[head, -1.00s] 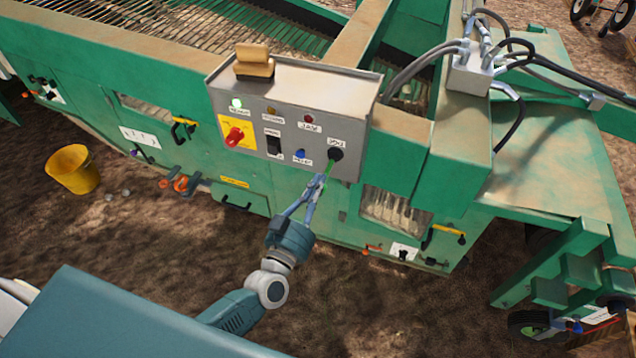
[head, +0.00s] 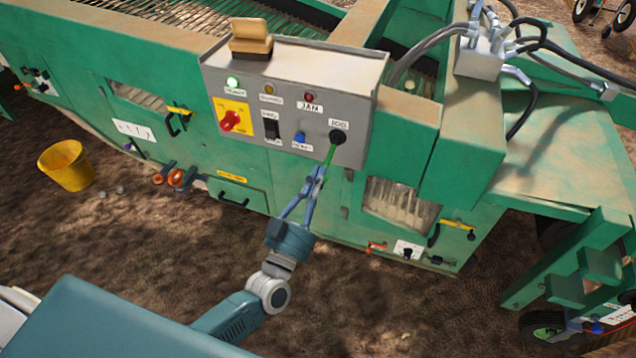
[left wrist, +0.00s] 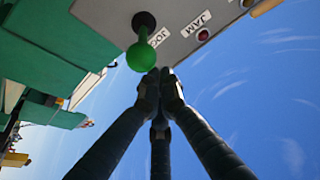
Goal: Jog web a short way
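The grey control panel (head: 283,85) stands on the green machine. Its jog control is a black round base (head: 338,137) under the JOG label, with a green stick (head: 330,155) pointing down toward my gripper. In the left wrist view the stick ends in a green ball (left wrist: 141,57). My left gripper (head: 318,173) is just below the stick in the head view. In the left wrist view its fingertips (left wrist: 160,79) are together, with the ball beside and above them, not between them. I cannot tell whether they touch the ball. My right gripper is in neither view.
The panel also carries a red switch on a yellow plate (head: 232,118), a black rocker (head: 271,128), a blue button (head: 299,138), a lit green lamp (head: 232,83) and a red JAM lamp (head: 309,97). A yellow bucket (head: 66,165) stands on the soil.

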